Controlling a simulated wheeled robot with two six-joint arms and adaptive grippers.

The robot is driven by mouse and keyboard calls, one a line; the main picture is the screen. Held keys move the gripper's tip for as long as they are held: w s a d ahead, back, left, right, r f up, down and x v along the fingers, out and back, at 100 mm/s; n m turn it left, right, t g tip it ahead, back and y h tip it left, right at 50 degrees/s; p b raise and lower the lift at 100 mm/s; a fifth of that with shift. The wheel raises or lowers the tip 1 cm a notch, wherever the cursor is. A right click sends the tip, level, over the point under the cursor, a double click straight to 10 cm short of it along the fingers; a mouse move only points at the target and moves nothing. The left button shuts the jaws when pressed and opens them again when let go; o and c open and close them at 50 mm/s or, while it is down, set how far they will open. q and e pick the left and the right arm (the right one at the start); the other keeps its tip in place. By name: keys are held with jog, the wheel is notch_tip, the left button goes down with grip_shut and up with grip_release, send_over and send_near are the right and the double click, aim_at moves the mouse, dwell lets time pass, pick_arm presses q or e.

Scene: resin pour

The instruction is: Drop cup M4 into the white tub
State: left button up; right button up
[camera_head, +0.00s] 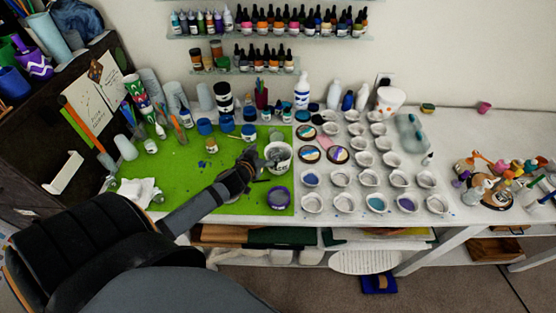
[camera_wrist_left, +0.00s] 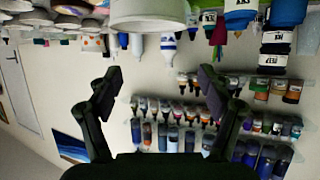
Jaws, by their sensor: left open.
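The white tub (camera_head: 287,168) stands on the right part of the green mat, with something grey inside it. My left gripper (camera_head: 254,160) is just left of the tub, open, with nothing visible between its fingers. In the left wrist view, which looks upside down, the open fingers (camera_wrist_left: 160,80) are spread apart, and a white round vessel (camera_wrist_left: 150,14), likely the tub, shows beyond them at the top. Several small white cups (camera_head: 341,178) stand in rows right of the mat, some with coloured contents. No label is readable, so I cannot tell which is M4. My right gripper is not in view.
A purple-rimmed jar (camera_head: 278,197) stands in front of the tub, and blue-lidded jars (camera_head: 227,123) stand behind. The green mat (camera_head: 190,180) has bare room around my left arm. Bottles line the wall shelves (camera_head: 270,36). A cluttered round stand (camera_head: 488,195) is at right.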

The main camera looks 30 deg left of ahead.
pick_arm(q)
jog(key=shift+v, duration=1.7)
